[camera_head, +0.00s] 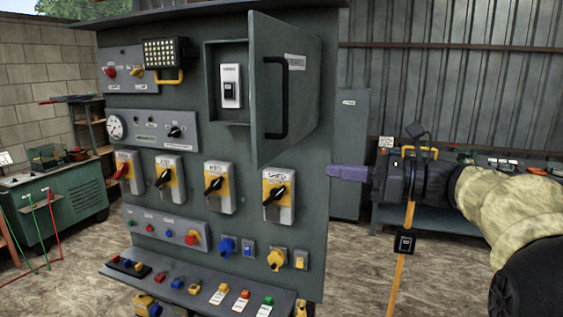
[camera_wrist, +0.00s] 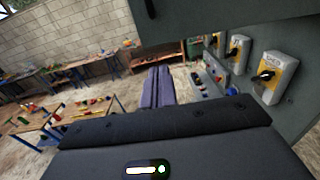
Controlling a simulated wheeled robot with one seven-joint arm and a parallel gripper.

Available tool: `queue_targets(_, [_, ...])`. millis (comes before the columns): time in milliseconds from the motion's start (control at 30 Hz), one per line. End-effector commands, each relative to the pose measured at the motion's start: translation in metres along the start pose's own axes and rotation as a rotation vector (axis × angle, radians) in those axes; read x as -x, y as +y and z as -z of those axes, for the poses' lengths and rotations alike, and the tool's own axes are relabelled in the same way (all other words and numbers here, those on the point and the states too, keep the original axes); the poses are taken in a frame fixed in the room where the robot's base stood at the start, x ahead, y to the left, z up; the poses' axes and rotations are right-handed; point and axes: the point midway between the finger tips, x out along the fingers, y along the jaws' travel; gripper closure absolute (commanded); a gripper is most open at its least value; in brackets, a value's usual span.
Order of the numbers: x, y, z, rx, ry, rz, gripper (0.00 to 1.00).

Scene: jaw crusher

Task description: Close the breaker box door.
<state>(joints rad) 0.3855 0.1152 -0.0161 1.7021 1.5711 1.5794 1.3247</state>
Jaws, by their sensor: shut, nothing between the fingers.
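The breaker box door (camera_head: 285,95) is a grey panel with a black bar handle. It stands swung open toward me, hinged at the right side of the breaker box (camera_head: 212,80). A white breaker switch (camera_head: 231,86) shows inside the box. My gripper (camera_head: 345,172) is to the right of the door and a little below it, apart from it in the picture, its purple fingers together and empty. In the wrist view the shut fingers (camera_wrist: 158,87) point away from the camera. A grey panel (camera_wrist: 215,22) crosses the top of the wrist view; I cannot tell whether it is the door.
The grey control panel (camera_head: 140,215) carries several yellow-plated rotary switches, with a button shelf (camera_head: 190,290) jutting out below. A workbench (camera_head: 400,213) stands behind my arm. A green cabinet (camera_head: 60,205) is at left.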

Motion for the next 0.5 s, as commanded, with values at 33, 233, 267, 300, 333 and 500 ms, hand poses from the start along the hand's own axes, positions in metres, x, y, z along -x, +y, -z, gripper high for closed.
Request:
queue_targets(33, [-0.009, 0.001, -0.002, -0.001, 0.0, -0.004, 1.0])
queue_targets(233, [-0.044, 0.001, -0.003, -0.002, 0.0, -0.004, 1.0])
queue_targets(267, [-0.05, 0.001, -0.003, -0.001, 0.0, -0.004, 1.0])
queue_targets(300, [-0.057, 0.001, -0.003, -0.001, 0.001, -0.004, 1.0])
queue_targets(333, [-0.062, 0.001, -0.003, -0.001, 0.001, -0.004, 1.0])
queue_targets(500, [-0.092, 0.001, -0.003, -0.003, 0.001, -0.004, 1.0])
